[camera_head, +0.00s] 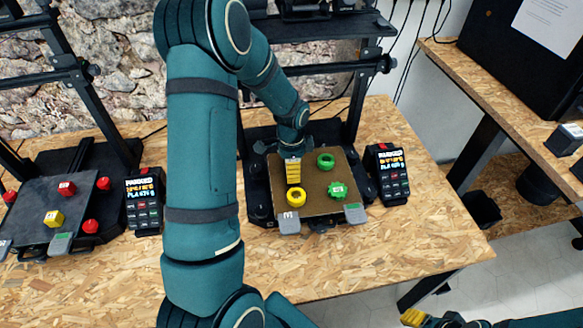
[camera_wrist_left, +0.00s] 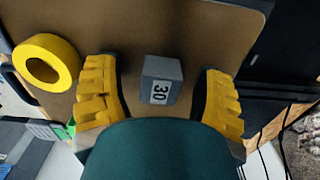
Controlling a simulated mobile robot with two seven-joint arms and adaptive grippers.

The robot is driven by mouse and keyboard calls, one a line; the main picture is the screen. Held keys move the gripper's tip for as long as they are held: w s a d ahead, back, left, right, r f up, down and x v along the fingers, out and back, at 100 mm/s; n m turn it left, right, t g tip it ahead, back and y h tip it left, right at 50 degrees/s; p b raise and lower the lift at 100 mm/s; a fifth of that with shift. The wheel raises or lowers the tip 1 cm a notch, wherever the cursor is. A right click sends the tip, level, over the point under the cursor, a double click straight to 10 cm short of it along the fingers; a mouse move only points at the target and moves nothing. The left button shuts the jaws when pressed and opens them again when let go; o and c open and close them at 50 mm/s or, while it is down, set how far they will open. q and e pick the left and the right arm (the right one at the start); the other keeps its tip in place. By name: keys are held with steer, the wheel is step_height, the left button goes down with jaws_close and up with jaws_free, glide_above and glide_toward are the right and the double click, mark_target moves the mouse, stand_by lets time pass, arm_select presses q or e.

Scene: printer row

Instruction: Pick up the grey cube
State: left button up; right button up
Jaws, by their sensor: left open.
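The grey cube (camera_wrist_left: 161,80), with a white label reading 30, rests on the brown printer plate (camera_wrist_left: 135,27) in the left wrist view. My left gripper (camera_wrist_left: 161,88) is open, with one yellow finger on each side of the cube and a visible gap on both sides. In the head view my left gripper (camera_head: 293,172) points down over the middle printer's plate (camera_head: 319,205); I cannot make out the cube there, as the gripper hides that spot. Part of my right gripper (camera_head: 414,317) shows at the bottom edge, too little to tell its state.
A yellow ring (camera_head: 296,196), a green ring (camera_head: 326,160) and a green gear (camera_head: 338,191) lie on the same plate. Grey clips (camera_head: 355,213) sit at its front edge. A keypad (camera_head: 386,172) stands right of the printer. Another printer plate (camera_head: 50,208) with small cubes is at left.

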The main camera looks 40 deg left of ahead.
arm_select(q)
steer(key=shift+c, duration=0.2)
steer(key=c, duration=0.9)
steer(key=shift+r, duration=0.2)
